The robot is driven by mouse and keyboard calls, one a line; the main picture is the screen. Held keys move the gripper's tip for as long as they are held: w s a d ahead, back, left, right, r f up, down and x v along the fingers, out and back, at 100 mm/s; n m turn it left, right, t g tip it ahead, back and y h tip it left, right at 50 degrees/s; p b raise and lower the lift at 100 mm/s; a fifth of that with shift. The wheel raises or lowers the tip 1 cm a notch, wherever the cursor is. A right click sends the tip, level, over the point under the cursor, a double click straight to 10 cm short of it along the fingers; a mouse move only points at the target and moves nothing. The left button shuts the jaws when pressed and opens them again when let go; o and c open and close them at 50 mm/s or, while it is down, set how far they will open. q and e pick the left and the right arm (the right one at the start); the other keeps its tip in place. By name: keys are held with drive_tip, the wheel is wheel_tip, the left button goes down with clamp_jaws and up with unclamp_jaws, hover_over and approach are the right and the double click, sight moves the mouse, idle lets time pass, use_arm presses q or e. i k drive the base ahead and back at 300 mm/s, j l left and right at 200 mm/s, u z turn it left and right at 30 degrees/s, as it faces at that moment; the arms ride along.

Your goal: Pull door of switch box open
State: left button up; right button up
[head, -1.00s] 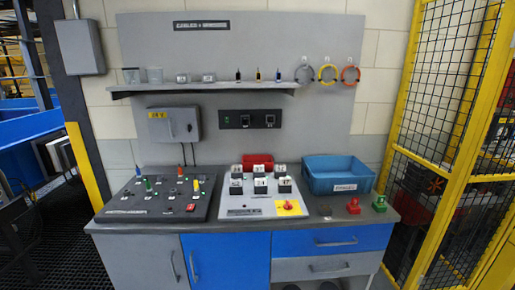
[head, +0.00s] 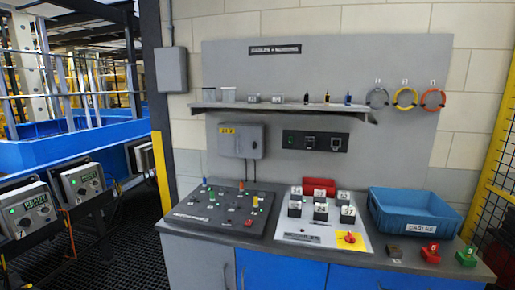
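A grey switch box (head: 238,143) with a small orange label at its top left hangs on the grey back panel (head: 290,75), below the shelf. Its door looks shut, and a slim handle runs down its right side. Cables run down from its underside. A second, plain grey box (head: 171,70) is fixed to the wall left of the panel. Neither of my grippers shows in the head view.
The worktop bears a dark board (head: 228,208) with small coloured parts, a light board (head: 318,234) with several labelled blocks, and a blue bin (head: 412,212). A shelf (head: 280,108) juts out above the switch box. Control boxes (head: 26,208) stand at left, yellow mesh fence at right.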

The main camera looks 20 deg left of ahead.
sight(233, 141)
drive_tip(key=i+j+u, duration=0.15)
drive_tip(key=i+j, duration=0.5)
drive_tip(key=j, duration=0.15)
